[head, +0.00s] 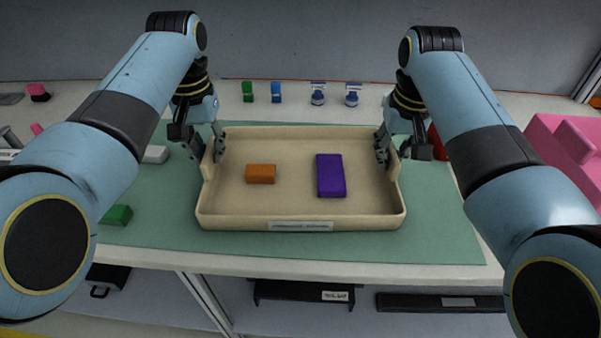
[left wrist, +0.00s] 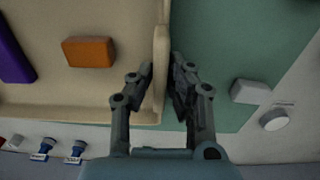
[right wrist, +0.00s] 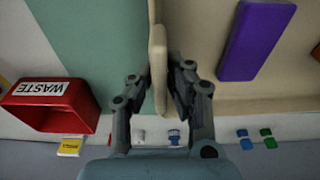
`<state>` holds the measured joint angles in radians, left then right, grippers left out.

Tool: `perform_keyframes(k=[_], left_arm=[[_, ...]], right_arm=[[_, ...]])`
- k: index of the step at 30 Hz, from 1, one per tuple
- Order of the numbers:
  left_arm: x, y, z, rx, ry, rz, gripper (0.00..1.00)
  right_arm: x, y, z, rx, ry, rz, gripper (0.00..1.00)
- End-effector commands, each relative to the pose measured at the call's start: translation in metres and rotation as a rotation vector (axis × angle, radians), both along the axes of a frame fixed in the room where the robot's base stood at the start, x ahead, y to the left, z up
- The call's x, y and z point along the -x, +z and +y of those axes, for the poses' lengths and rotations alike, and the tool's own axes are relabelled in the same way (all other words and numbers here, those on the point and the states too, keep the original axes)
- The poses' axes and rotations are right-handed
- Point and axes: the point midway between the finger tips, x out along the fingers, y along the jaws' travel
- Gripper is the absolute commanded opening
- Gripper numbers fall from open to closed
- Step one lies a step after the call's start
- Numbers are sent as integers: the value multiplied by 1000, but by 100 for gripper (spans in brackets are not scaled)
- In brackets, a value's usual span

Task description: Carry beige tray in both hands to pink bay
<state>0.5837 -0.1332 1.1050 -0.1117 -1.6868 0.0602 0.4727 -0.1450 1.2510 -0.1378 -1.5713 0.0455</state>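The beige tray (head: 300,214) sits level over the green mat at the middle of the table. It holds an orange block (head: 260,174) and a purple block (head: 330,175). My left gripper (head: 218,146) is at the tray's left wall, one finger on each side; the left wrist view shows the fingers (left wrist: 162,80) closed about that wall. My right gripper (head: 382,148) is at the right wall in the same way, fingers (right wrist: 160,80) about it in the right wrist view. A large pink structure (head: 562,150), likely the pink bay, stands at the right edge, partly hidden by my right arm.
A red waste bin (right wrist: 50,103) stands beyond the tray's right side. Small green and blue items (head: 262,92) line the table's back. A green block (head: 116,215) and a white block (head: 155,154) lie left of the tray.

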Motion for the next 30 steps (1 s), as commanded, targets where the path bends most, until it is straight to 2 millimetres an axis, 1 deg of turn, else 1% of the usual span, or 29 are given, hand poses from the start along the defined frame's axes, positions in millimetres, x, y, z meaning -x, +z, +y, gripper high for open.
perform_keyframes(k=[14, 19, 23, 30], left_arm=[[0, 0, 0, 0, 0, 0, 0], [-1, 4, 0, 0, 0, -2, 0], [-1, 13, 0, 0, 0, -2, 0], [-1, 41, 0, 0, 0, -4, 0]], right_arm=[[0, 0, 0, 0, 0, 0, 0], [0, 4, 0, 0, 0, -1, 0], [0, 13, 0, 0, 0, -2, 0], [-1, 41, 0, 0, 0, -4, 0]])
